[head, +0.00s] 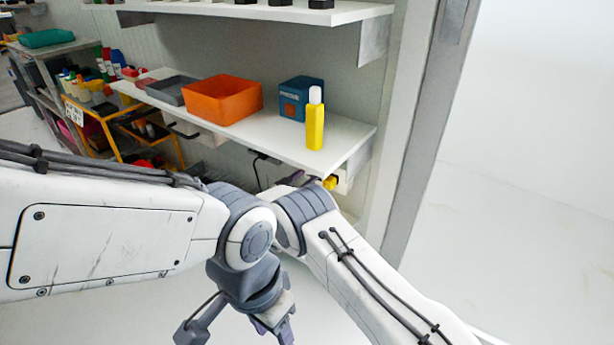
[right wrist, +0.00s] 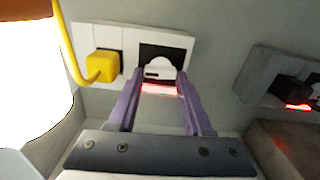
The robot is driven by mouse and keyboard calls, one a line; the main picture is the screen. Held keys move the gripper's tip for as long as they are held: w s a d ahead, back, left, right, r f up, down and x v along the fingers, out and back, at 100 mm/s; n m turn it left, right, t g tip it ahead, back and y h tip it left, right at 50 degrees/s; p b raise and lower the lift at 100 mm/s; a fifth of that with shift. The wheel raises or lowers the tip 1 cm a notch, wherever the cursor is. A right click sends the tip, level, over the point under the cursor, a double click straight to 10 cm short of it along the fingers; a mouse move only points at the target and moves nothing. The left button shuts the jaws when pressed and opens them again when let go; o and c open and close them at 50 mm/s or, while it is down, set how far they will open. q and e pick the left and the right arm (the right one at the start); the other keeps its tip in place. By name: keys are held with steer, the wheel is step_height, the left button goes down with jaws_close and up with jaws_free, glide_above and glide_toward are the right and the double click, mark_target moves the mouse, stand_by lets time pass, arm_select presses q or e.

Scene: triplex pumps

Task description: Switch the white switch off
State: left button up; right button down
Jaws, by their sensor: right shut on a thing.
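The white switch (right wrist: 160,72) sits in a dark recess of a white wall plate (right wrist: 182,42) in the right wrist view, with a red glow just below it. The purple fingers of my right gripper (right wrist: 160,84) reach up to the plate, one on each side of the switch, and are shut on it. In the head view the right gripper is mostly hidden behind my arm, under the white shelf. My left gripper (head: 274,327) hangs low in the head view, away from the wall; its finger gap is unclear.
A yellow plug (right wrist: 101,66) with a cable sits left of the switch. Another socket plate (right wrist: 262,73) with a dark plug is to the right. The white shelf (head: 270,130) holds a yellow bottle (head: 315,125), a blue box (head: 296,99) and an orange bin (head: 222,100).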

steer(key=shift+a+f+n+p, duration=0.1)
steer(key=shift+n+p, duration=0.15)
steer(key=shift+n, duration=2.65)
steer(key=shift+a+f+n+p, duration=0.15)
steer(key=shift+n+p, duration=0.1)
steer(key=shift+n, duration=2.65)
steer(key=shift+a+f+n+p, duration=0.1)
steer(key=shift+n+p, duration=0.15)
steer(key=shift+n, duration=2.65)
steer(key=shift+c, duration=1.6)
jaws_free()
steer(key=shift+r, duration=0.1)
